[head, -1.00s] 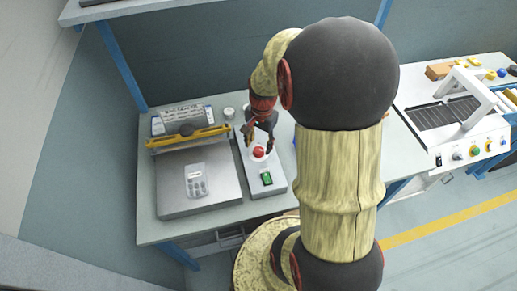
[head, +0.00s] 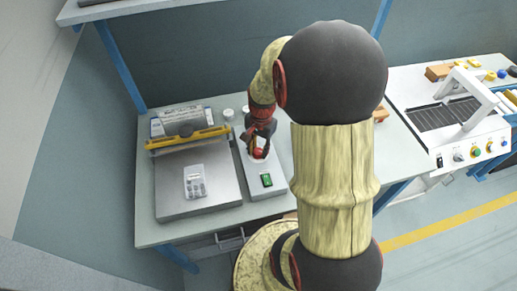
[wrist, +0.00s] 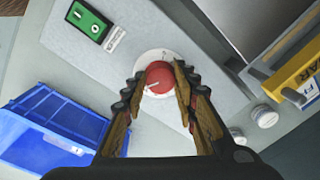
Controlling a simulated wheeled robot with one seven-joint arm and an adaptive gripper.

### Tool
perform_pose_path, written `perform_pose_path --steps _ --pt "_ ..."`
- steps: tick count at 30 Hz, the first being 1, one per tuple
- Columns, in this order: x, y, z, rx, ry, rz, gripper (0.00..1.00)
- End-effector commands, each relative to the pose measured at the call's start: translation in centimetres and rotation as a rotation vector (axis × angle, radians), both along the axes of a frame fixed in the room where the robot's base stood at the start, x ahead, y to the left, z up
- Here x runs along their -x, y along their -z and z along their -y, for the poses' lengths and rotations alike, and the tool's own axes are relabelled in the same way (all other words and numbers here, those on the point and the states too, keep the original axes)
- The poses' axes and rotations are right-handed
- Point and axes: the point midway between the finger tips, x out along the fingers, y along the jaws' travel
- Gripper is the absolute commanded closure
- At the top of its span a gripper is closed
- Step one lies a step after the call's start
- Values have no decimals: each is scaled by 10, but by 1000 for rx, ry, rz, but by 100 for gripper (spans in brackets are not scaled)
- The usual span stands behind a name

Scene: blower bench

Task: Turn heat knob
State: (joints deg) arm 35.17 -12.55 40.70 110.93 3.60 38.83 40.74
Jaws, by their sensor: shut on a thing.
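The heat knob is red with a pale pointer line and sits on a round white dial on a light grey control box. In the wrist view the knob (wrist: 160,80) lies between my two fingers, and the dial (wrist: 150,62) shows around it. My gripper (wrist: 160,72) is shut on the knob from both sides. In the head view my gripper (head: 259,151) reaches down over the knob (head: 258,154), partly hiding it. The grey control box (head: 277,190) also bears a green switch (head: 267,180), which shows in the wrist view too (wrist: 87,20).
A sealing plate (head: 175,208) with a yellow bar (head: 187,138) and a blister pack (head: 195,182) stands left of the box. White jars (wrist: 263,116) stand near the knob. A conveyor machine (head: 440,118) is at right.

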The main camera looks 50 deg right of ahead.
Motion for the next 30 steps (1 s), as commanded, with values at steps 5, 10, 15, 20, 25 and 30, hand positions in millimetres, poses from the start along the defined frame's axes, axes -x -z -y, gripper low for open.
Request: perform_pose_path --steps 5,10,15,20,25,30 --pt "0 0 0 0 0 0 86" --pt "0 0 0 0 0 0 96" --pt "0 0 0 0 -6 0 97" --pt "0 -1 0 -1 -41 0 97" --pt "0 -2 0 -1 -131 0 97" --pt "0 -2 0 -1 -268 0 97"
